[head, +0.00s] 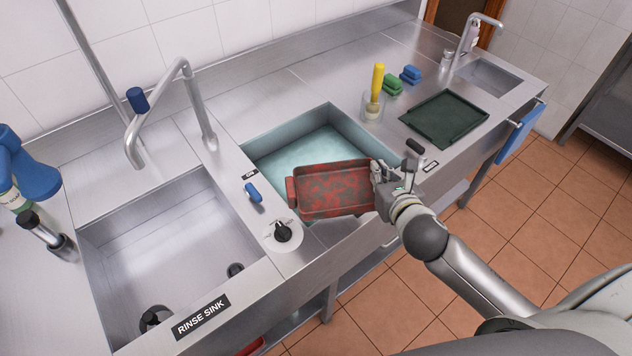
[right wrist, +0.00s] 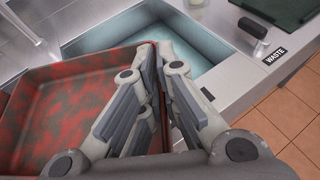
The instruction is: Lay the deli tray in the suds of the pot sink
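The deli tray (head: 335,190) is a red, grey-smeared rectangular tray. My right gripper (head: 380,172) is shut on its right edge and holds it over the front part of the pot sink. In the right wrist view the tray (right wrist: 60,110) fills the left side, its rim between the fingers of the gripper (right wrist: 155,70). The pot sink (head: 262,137) holds pale blue-green sudsy water (head: 310,150), which also shows beyond the fingers in the right wrist view (right wrist: 150,35). The tray hides the sink's front part. My left gripper is not in view.
The empty rinse sink (head: 150,235) with its tap (head: 195,100) lies to the left. A dial (head: 283,232) and a blue lever (head: 253,192) sit between the sinks. Right of the pot sink are a waste lever (head: 414,148), a brush holder (head: 372,107), sponges (head: 392,85) and a dark green tray (head: 445,117).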

